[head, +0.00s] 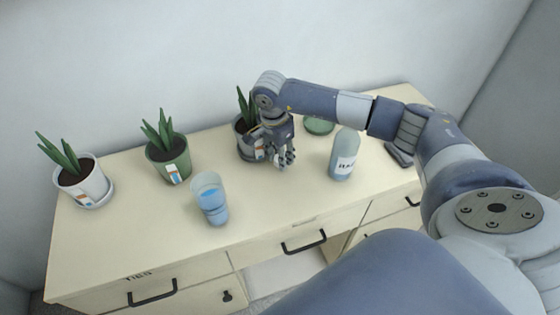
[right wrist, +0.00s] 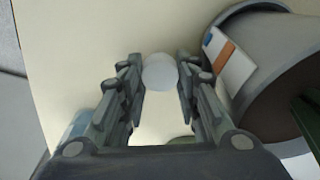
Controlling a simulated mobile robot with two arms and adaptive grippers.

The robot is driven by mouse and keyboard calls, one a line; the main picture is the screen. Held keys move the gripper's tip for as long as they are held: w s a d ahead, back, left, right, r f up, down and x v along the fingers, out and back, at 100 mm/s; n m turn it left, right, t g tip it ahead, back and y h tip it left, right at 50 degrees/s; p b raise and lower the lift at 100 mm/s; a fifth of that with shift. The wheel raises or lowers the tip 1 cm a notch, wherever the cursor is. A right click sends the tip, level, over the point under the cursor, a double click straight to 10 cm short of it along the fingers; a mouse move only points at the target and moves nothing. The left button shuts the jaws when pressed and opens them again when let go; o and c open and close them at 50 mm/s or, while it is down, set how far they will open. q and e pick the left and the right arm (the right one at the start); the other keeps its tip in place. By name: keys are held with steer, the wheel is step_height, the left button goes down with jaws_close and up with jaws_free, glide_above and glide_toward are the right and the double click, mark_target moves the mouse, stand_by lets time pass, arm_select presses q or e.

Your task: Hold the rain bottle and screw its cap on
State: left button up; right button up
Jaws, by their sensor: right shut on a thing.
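The rain bottle (head: 342,163), pale blue-grey with a white label, stands upright on the desk, right of my right gripper and apart from it. My right gripper (head: 284,160) is above the desk in front of a potted plant. In the right wrist view, my right gripper (right wrist: 160,74) is shut on a small round whitish thing, apparently the cap (right wrist: 160,72), between its fingertips. The cap is too small to make out in the head view. I cannot tell whether the bottle's mouth is bare. My left gripper is not in view.
On the pale desk (head: 120,235) stand a glass of blue liquid (head: 211,200), a white-potted plant (head: 84,182), a green-potted plant (head: 168,158) and a grey-potted plant (head: 244,142) close by my right gripper. A green round dish (head: 318,126) lies behind the bottle. The desk's front middle is clear.

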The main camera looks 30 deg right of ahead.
arm_select(q)
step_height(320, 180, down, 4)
steer(key=b, duration=0.4)
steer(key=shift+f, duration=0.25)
arm_select(e)
steer(key=s+a+r, duration=0.1)
steer(key=s, duration=0.4)
steer(key=s+a, duration=0.2)
steer(key=s, duration=0.3)
steer(key=s+a+r, duration=0.1)
steer(key=s+a, duration=0.1)
steer(key=s, duration=0.3)
steer(key=shift+a+r, duration=0.25)
steer(key=shift+r, duration=0.1)
steer(key=shift+a+r+n, duration=0.2)
steer(key=shift+a+n, duration=0.1)
steer(key=shift+n, duration=0.2)
steer(key=a+r+n+t+y, duration=0.1)
steer(key=a+r+n, duration=0.4)
steer(key=n, duration=1)
steer(key=shift+a, duration=0.95)
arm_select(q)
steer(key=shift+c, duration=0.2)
